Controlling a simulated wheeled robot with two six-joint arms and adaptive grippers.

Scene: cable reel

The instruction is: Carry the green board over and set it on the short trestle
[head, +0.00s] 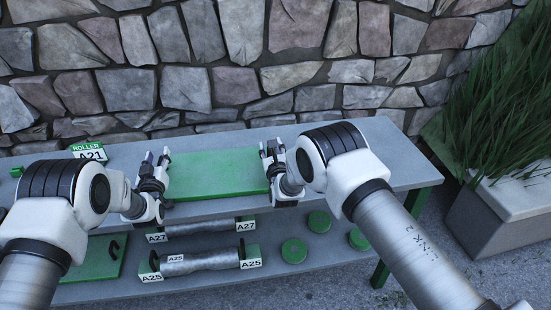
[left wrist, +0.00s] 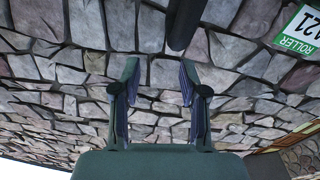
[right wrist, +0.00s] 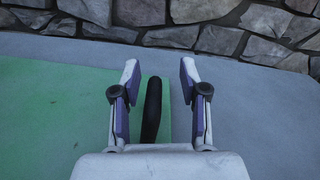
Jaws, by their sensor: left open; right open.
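The green board (head: 217,173) lies flat on the grey top shelf, between my two grippers. My left gripper (head: 157,158) is open at the board's left edge. In the left wrist view its fingers (left wrist: 160,80) are apart, with the stone wall behind them and a dark bar above that I cannot identify for sure. My right gripper (head: 270,151) is open at the board's right edge. In the right wrist view its fingers (right wrist: 159,85) stand on either side of a black handle (right wrist: 152,110) near the edge of the board. I cannot make out the short trestle.
A roller sign marked A21 (head: 88,152) stands left on the top shelf (head: 390,165). The lower shelf holds grey rollers marked A27 and A25 (head: 200,262) and several green discs (head: 294,251). A stone wall rises behind; a planter (head: 500,205) stands right.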

